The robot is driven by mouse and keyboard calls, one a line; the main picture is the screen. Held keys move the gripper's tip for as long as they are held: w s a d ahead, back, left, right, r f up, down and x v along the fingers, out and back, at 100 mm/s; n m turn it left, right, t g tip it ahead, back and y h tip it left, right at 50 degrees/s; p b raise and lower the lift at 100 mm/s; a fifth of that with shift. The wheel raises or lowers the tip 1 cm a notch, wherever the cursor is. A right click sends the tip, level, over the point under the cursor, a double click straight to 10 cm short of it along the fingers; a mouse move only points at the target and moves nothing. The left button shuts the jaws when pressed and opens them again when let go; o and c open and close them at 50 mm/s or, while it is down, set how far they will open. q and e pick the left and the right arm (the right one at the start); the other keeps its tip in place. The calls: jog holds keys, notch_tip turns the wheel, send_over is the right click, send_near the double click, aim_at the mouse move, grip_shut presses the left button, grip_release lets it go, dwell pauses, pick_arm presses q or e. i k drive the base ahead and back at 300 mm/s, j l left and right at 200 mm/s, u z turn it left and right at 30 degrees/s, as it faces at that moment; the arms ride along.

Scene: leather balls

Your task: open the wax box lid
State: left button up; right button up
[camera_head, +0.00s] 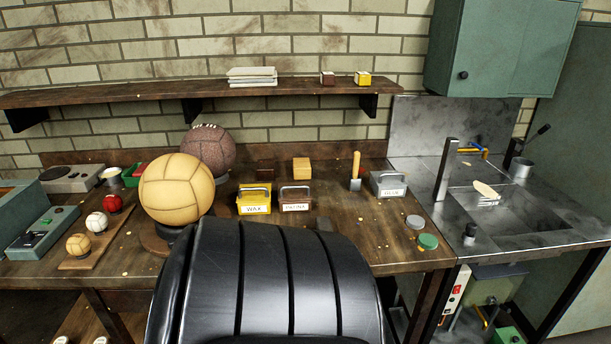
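The wax box (254,202) is a small yellow box with a white "WAX" label on its front. It stands on the wooden workbench near the middle of the head view. A grey handle shows at its top, and its lid looks closed. It stands just right of the large tan ball (177,188) and close to the left of a brown box labelled "PATINA" (295,199). Neither of my grippers is in view.
A dark brown ball (208,148) sits behind the tan one. A yellow block (302,168), a wooden-handled tool (356,172) and a grey "GLUE" box (388,184) stand farther right. A metal sink (507,211) is at the right. The bench's front middle is hidden.

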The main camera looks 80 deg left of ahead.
aim_at(261, 192)
jog(key=u, duration=0.95)
jog(key=k+u, duration=0.1)
jog(key=u, duration=0.85)
jog(key=k+u, duration=0.1)
jog(key=u, duration=0.8)
